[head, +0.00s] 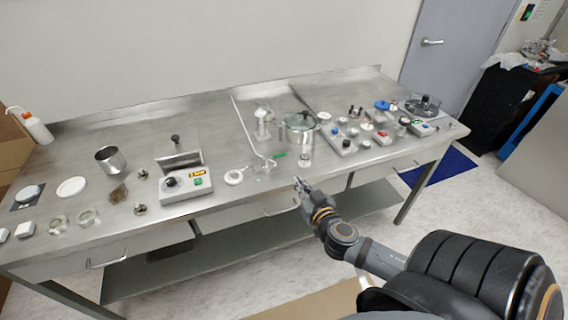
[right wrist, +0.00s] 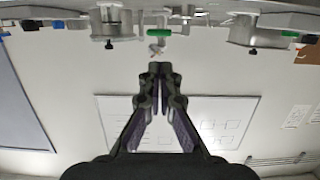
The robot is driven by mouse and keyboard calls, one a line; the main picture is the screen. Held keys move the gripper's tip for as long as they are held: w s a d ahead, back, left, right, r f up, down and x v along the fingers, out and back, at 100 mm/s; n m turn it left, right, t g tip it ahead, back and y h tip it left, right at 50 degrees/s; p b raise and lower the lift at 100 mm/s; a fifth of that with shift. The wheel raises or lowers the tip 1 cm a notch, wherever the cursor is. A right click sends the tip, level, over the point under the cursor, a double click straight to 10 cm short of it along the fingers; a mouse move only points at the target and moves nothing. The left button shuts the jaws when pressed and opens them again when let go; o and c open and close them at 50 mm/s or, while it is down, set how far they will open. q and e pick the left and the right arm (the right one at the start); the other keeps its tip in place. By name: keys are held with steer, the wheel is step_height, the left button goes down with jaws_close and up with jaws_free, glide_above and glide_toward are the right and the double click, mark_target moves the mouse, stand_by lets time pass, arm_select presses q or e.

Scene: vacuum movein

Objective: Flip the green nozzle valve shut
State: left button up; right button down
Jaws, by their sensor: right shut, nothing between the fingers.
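The green nozzle valve (head: 280,155) is a small bright green lever near the front edge of the steel bench, by thin tubing and left of the metal pot. In the right wrist view the green valve (right wrist: 160,32) shows at the top middle, beyond my fingertips, above a small pale nozzle. My right gripper (head: 299,183) is in front of the bench edge, lower and a little right of the valve. It is shut and empty, and apart from the valve. Its closed fingertips also show in the right wrist view (right wrist: 159,68). My left gripper is not in view.
The steel bench (head: 235,203) has a lidded metal pot (head: 300,127) behind the valve and a small cylinder (head: 305,157) right of it. A control box (head: 185,183) stands to the left, several switch boxes to the right. The air in front of the bench is clear.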

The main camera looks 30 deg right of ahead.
steer(key=p, duration=0.3)
glide_toward(280, 156)
steer(key=x, duration=0.6)
steer(key=shift+r, duration=0.1)
steer(key=shift+w+d, duration=0.1)
steer(key=shift+w, duration=0.3)
